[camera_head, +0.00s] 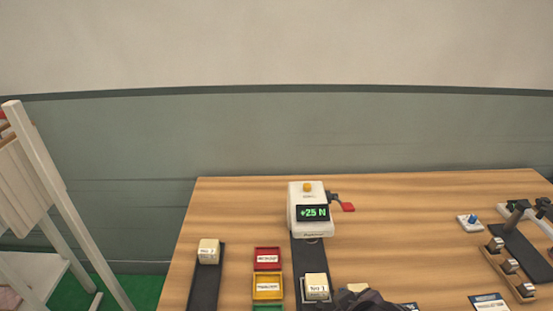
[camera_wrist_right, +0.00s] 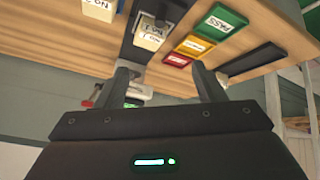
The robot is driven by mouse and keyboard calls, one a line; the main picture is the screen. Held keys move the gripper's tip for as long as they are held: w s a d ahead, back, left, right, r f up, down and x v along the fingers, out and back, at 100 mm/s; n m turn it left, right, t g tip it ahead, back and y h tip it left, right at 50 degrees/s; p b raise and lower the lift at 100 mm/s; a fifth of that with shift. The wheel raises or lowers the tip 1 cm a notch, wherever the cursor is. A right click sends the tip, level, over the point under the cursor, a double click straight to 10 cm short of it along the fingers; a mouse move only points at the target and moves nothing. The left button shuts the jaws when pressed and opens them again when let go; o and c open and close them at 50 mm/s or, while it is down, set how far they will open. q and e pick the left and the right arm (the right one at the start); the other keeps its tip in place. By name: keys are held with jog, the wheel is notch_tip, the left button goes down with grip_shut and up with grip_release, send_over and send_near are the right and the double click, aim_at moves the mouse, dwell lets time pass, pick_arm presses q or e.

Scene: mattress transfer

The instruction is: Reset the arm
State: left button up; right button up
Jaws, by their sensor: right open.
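My right gripper (camera_wrist_right: 163,78) is open in the right wrist view, its two dark fingers spread with nothing between them. Beyond the fingers is a pale block (camera_wrist_right: 150,37) marked No 1. The head view shows this block (camera_head: 316,285) on the dark strip in front of a white force gauge (camera_head: 307,222) reading +25 N. A dark part of my right arm or gripper (camera_head: 362,300) shows at the bottom edge, just right of that block. My left gripper is not in view.
Another pale block (camera_head: 208,251) sits on a dark strip at the left of the wooden table (camera_head: 410,215). Red (camera_head: 267,258) and yellow (camera_head: 267,286) trays stand between the strips. A rack of blocks (camera_head: 508,266) is at the right. A white wooden frame (camera_head: 60,200) stands left of the table.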

jog(key=s+d+f+m+g+h, duration=0.1)
jog(key=s+d+f+m+g, duration=0.25)
jog(key=s+d, duration=0.4)
notch_tip(320, 180, down, 25)
jog(key=a+g+b, duration=0.1)
jog(key=s+d+f+g, duration=0.1)
jog(key=s+f, duration=0.4)
jog(key=f, duration=0.4)
jog(key=s+d+f, duration=0.1)
jog(key=s+f, duration=0.5)
jog(key=f, duration=0.3)
jog(key=s+d+f, duration=0.1)
jog(key=s+f, duration=0.2)
jog(key=s, duration=0.2)
jog(key=s+f+b, duration=0.1)
jog(key=s+f, duration=0.3)
jog(key=s, duration=0.2)
jog(key=shift+s+d+g+h, duration=0.25)
jog(key=shift+d+g+h, duration=0.05)
jog(key=shift+d+g, duration=0.1)
jog(key=shift+f+m, duration=0.1)
jog(key=shift+m, duration=0.15)
